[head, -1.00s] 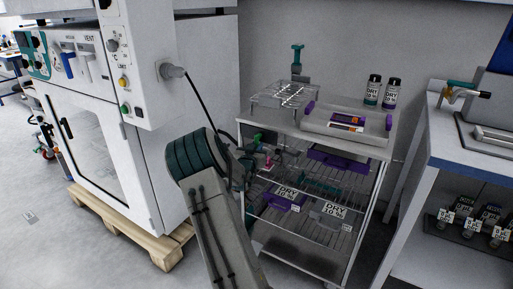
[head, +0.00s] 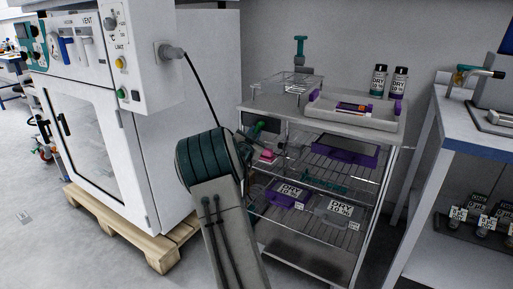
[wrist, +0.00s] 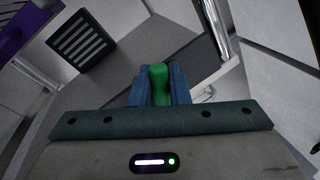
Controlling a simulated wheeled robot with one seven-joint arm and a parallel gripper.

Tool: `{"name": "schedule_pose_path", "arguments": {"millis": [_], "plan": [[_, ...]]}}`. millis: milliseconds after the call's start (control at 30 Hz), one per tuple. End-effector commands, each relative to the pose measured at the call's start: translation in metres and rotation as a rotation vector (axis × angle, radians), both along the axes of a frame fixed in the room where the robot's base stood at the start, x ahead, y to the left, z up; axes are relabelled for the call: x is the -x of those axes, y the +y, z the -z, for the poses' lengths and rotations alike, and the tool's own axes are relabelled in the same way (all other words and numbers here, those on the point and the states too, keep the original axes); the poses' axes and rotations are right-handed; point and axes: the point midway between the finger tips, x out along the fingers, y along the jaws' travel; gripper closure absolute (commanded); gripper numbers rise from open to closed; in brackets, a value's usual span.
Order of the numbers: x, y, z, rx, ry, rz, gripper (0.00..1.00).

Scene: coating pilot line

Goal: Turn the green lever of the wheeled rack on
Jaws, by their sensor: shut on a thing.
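The wheeled rack (head: 300,122) stands in the middle of the head view, with wire shelves under a grey top. Its green lever (wrist: 159,84) lies between the blue fingers of my gripper (wrist: 156,78) in the wrist view. The fingers are shut on it from both sides. In the head view a green piece that looks like the lever (head: 260,125) shows at the rack's upper left corner, by the end of my arm. My gripper is mostly hidden there behind my own arm.
A white oven (head: 100,150) stands left on a wooden pallet (head: 115,235). On the rack top are a grey tray (head: 350,121), a wire stand (head: 285,88) and two dark bottles (head: 379,80). Purple-ended boxes (head: 288,195) sit on the shelves. A bench (head: 450,140) stands right.

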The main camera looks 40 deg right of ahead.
Motion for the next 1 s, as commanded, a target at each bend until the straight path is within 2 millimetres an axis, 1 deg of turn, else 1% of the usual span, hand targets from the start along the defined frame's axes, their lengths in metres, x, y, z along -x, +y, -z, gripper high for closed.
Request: {"name": "schedule_pose_path", "arguments": {"millis": [33, 300, 500, 733, 1000], "plan": [[-0.001, 0.000, 0.008, -0.017, -0.045, 0.001, 1.00], [-0.007, 0.003, 0.001, -0.109, -0.267, 0.000, 1.00], [-0.010, 0.004, -0.005, -0.164, -0.396, 0.001, 1.00], [-0.012, 0.005, -0.010, -0.204, -0.491, 0.001, 1.00], [-0.013, 0.005, -0.013, -0.223, -0.534, 0.001, 1.00]]}}
